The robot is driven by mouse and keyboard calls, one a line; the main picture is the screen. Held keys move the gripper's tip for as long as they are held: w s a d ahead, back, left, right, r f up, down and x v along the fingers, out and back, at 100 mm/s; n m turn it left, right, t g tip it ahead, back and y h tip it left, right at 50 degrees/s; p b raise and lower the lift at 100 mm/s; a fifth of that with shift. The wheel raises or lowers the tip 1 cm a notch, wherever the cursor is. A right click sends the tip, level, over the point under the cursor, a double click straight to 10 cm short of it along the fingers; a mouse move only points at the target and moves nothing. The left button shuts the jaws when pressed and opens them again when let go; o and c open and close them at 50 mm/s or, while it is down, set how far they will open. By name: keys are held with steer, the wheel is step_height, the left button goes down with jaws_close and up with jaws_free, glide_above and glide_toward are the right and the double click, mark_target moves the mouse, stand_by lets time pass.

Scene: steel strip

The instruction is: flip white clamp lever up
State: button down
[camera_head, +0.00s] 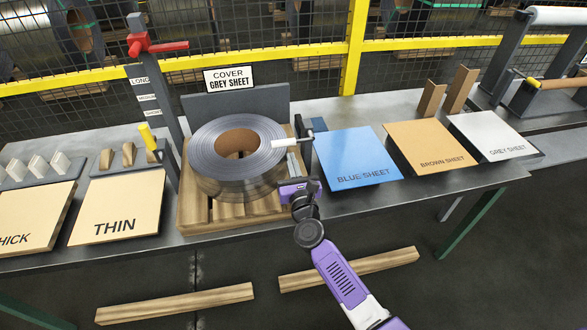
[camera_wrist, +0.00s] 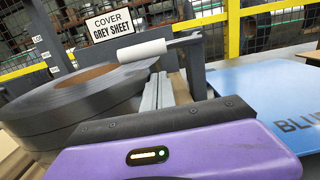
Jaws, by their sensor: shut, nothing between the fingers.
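The white clamp lever (camera_head: 284,143) lies roughly level, its handle reaching left over the right edge of the steel strip coil (camera_head: 215,170). Its other end joins a dark grey post (camera_head: 308,145) beside the coil. In the wrist view the white handle (camera_wrist: 142,53) is just beyond my fingertips, left of the post (camera_wrist: 192,65). My gripper (camera_head: 297,183) is in front of and below the lever, near the coil's right side. Its grey fingers (camera_wrist: 158,82) are together and empty. A gap shows between them and the lever in the wrist view.
The coil sits on a wooden pallet (camera_head: 202,217). A sign reading COVER GREY SHEET (camera_head: 229,79) stands behind it. Blue (camera_head: 355,150), brown (camera_head: 428,142) and grey (camera_head: 495,132) sheets lie to the right. A red-handled post (camera_head: 150,80) stands at left.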

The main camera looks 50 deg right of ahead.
steer(key=shift+w+d+r+p, duration=0.1)
steer(key=shift+w+r+p, duration=0.1)
steer(key=shift+r+p, duration=0.5)
